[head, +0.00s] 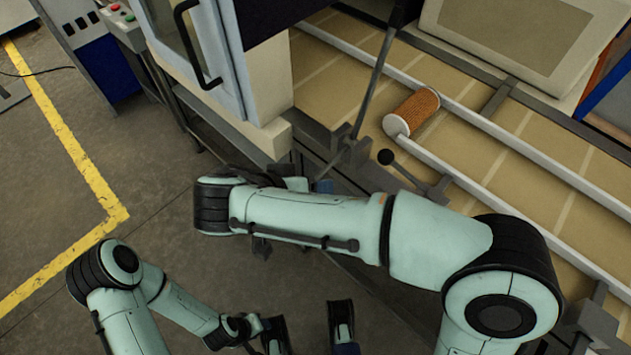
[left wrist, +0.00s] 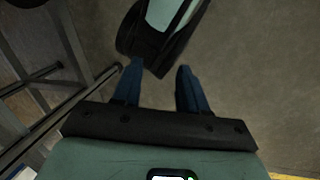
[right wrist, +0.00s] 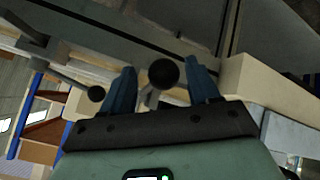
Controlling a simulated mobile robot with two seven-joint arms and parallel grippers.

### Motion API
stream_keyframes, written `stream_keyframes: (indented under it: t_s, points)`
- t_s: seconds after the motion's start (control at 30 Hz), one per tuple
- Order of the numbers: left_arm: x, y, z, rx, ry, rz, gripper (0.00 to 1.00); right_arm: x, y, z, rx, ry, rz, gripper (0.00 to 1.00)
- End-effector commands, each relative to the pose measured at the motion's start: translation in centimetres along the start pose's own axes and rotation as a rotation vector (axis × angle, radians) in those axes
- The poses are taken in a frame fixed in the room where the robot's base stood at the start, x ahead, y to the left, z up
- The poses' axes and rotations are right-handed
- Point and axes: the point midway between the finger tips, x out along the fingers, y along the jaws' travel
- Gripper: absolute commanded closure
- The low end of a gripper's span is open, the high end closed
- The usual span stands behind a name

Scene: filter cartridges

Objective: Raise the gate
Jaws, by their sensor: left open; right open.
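A lever with a black ball knob (head: 386,157) stands beside the conveyor in the head view. In the right wrist view a black ball knob (right wrist: 164,73) lies between my right gripper's blue fingers (right wrist: 162,90), with space on both sides. A second knob (right wrist: 96,93) is left of the fingers. I cannot tell which knob matches the head view. My right gripper (head: 322,186) is open, mostly hidden behind my right arm. My left gripper (head: 310,328) is open and empty, low over the floor. I cannot make out the gate clearly.
An orange filter cartridge (head: 412,112) with a white end lies on the conveyor (head: 490,150) beside a white rail (head: 540,172). A dark rod (head: 374,80) rises by the white cabinet (head: 265,75). The floor at left (head: 60,210) is clear.

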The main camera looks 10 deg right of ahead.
Motion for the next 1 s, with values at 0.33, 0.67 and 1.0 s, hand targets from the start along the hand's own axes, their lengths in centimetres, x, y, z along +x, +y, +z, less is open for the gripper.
stream_keyframes:
  t_s: [0.33, 0.67, 1.0]
  points:
    - [-2.1, 0.7, 2.9, 0.007, -0.083, 0.004, 0.57, -7.8, 0.1, -0.2, 0.002, 0.002, -0.001, 0.4]
    - [-2.6, 0.9, 3.8, 0.009, -0.108, 0.004, 0.57, -9.9, 0.2, -0.1, 0.003, -0.001, 0.003, 0.4]
    - [-2.5, 0.9, 3.8, 0.009, -0.108, 0.004, 0.57, -9.8, 0.2, -0.1, 0.003, -0.001, 0.003, 0.4]
